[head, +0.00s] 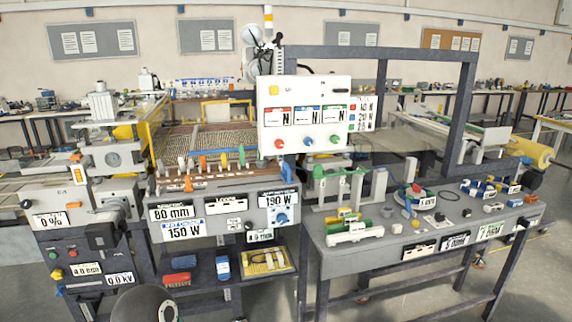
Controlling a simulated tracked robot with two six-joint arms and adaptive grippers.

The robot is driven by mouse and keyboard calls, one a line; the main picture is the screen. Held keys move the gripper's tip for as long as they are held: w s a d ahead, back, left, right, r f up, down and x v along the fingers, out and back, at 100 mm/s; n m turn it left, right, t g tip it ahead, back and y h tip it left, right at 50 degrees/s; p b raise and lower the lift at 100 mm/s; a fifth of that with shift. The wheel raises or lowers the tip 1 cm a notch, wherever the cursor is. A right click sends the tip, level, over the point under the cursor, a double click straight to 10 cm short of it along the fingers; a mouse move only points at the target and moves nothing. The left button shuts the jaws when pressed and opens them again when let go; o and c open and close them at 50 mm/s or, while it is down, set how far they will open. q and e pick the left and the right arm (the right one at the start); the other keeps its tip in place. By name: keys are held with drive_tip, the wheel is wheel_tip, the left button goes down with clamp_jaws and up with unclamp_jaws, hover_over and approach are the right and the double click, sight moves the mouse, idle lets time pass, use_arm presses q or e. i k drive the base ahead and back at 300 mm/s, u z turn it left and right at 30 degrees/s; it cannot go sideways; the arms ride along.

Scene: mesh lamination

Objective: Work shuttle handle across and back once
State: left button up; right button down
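No part labelled as a shuttle handle can be made out. A blue upright handle (287,172) stands at the right end of the mesh machine's front panel, above the "190 W" label. A row of small coloured levers, including an orange lever (203,166) and a green lever (242,155), stands along the front edge of the mesh bed (215,141). Which of these is the shuttle handle, I cannot tell. Neither of my grippers shows. A dark rounded part at the bottom edge seems to be mine.
A white control panel (304,114) with coloured knobs stands behind the machine front, beside a dark frame (468,95). At right, a grey bench (385,258) carries small fixtures. A shelf below holds a red item (180,262) and a yellow tray (266,262). Floor shows at lower right.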

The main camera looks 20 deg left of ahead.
sight(285, 174)
drive_tip(key=u, duration=0.05)
drive_tip(key=i, duration=0.9)
